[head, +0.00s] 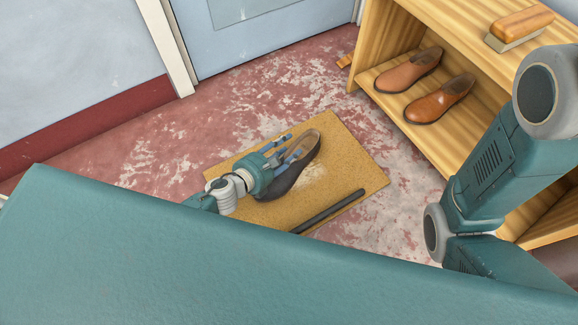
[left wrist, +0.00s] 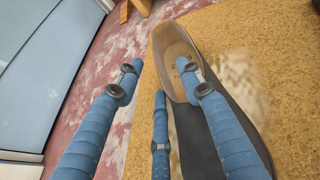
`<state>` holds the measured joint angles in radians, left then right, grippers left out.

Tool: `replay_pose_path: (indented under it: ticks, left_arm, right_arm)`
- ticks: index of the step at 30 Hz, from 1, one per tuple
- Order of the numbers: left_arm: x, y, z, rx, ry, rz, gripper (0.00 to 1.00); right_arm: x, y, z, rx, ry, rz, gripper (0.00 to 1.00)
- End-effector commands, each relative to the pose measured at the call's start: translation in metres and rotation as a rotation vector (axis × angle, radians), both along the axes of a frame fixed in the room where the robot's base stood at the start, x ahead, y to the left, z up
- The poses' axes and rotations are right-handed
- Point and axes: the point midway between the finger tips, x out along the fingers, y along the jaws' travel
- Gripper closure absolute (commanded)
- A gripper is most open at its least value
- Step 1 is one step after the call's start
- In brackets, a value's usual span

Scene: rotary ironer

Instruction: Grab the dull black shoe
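The dull black shoe (head: 288,183) lies on a tan mat (head: 352,165) on the floor, its tan-lined opening toward the back. My left gripper (head: 283,152) is over the shoe and hides part of it in the head view. In the left wrist view the shoe (left wrist: 196,142) runs under the blue fingers. The left gripper (left wrist: 162,76) has its fingers spread apart. One finger is over the shoe's opening, and the others are at or beyond its left side. I cannot tell whether any finger touches it. My right gripper is not in view.
A dark bar (head: 328,211) lies across the mat to the right of the shoe. A wooden shelf (head: 478,128) at the right holds two brown shoes (head: 440,98), with a brush (head: 520,25) on top. A pale blue door (head: 270,45) is at the back. Worn red floor lies around the mat.

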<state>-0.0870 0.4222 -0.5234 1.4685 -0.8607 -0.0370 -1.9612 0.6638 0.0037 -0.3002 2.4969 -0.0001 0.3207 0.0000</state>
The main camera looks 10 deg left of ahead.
Motion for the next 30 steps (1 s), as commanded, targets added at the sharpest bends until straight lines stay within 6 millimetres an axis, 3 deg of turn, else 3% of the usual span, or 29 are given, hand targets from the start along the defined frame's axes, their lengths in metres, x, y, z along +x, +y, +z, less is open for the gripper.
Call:
replay_pose_path:
  ticks: [3,6,15,17,21,30]
  left_arm:
    - [0.020,-0.005,-0.010,0.002,-0.004,-0.001,0.62]
    - [0.030,-0.010,-0.014,0.001,-0.003,-0.001,0.62]
    - [0.034,-0.013,-0.014,0.000,0.000,0.000,0.62]
    - [0.034,-0.013,-0.014,0.000,0.000,0.000,0.70]
    - [0.034,-0.013,-0.014,-0.001,0.000,0.000,0.98]
    - [0.034,-0.013,-0.012,-0.003,-0.002,0.000,1.00]
  right_arm:
    - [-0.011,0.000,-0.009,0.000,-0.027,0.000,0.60]
    - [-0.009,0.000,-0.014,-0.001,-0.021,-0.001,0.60]
    - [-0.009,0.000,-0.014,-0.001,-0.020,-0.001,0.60]
    - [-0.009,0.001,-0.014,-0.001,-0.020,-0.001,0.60]
    - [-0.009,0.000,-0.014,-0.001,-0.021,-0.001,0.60]
    - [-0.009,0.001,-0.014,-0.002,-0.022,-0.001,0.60]
